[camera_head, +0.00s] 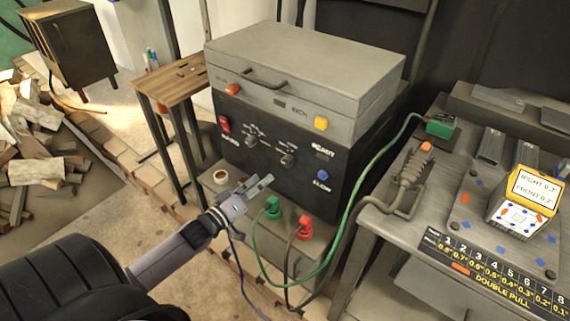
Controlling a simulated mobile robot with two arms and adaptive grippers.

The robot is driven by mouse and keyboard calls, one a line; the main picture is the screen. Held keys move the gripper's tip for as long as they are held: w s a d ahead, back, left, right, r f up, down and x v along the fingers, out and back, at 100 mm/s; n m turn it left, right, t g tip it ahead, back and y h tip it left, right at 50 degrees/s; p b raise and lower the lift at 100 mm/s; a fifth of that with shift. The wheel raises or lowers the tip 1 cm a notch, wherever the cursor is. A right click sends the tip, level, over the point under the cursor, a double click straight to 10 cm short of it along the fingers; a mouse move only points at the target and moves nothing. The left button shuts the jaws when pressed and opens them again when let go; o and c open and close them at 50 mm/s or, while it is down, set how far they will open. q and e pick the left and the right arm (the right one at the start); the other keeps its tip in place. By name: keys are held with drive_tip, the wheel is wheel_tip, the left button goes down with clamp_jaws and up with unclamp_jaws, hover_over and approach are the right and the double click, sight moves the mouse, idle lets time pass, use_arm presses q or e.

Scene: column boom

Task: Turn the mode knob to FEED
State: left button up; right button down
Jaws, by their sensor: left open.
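A grey machine (300,62) with a black front panel (262,118) stands in the middle of the view. Two small grey knobs sit on that panel: a left knob (252,140) and a right knob (287,160). The lettering around them is too small to read, so I cannot tell which is the mode knob or where FEED is. My left gripper (261,184) is open and empty. It is in front of the panel's lower part, lower in the picture than both knobs and apart from them. My right gripper is not in view.
The panel also has a red switch (225,124), a yellow button (321,123) and a blue button (322,175). Green (272,208) and red (305,228) plugs with cables stand close right of my gripper. A metal workbench (400,235) is at right, a wooden stand (177,82) at left.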

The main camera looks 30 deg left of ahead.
sight(285, 163)
use_arm(q)
drive_tip(key=w, duration=0.7)
drive_tip(key=w+d, duration=0.1)
drive_tip(key=w, duration=0.2)
drive_tip(key=shift+w+d, duration=0.1)
drive_tip(key=shift+w, duration=0.15)
drive_tip(key=shift+c, duration=0.4)
clamp_jaws()
